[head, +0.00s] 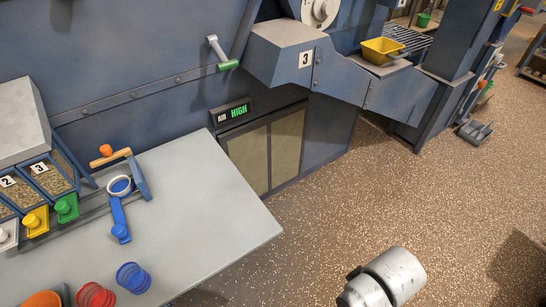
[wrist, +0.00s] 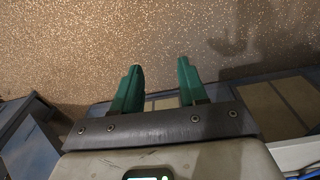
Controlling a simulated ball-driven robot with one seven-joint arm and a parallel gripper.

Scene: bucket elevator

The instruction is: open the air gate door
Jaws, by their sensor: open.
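A dark sign (head: 230,111) on the blue machine wall reads "AIR HIGH" in the head view. Below it are two tan, dark-framed panels (head: 268,148); I cannot tell whether either is the air gate door. A grey lever with a green grip (head: 228,65) sticks out from the wall above the sign. My gripper (wrist: 160,66) shows in the wrist view with its two green fingers apart and nothing between them. The speckled floor lies beyond the fingers, and tan panels (wrist: 265,105) show to the right. My gripper is not visible in the head view.
A grey table (head: 185,215) fills the lower left, holding a blue scoop-like item (head: 120,215), and red and blue cups (head: 133,278). A blue chute marked 3 (head: 285,55) juts out above the panels. A yellow bin (head: 382,50) stands beyond. Speckled floor (head: 340,215) is clear at centre right.

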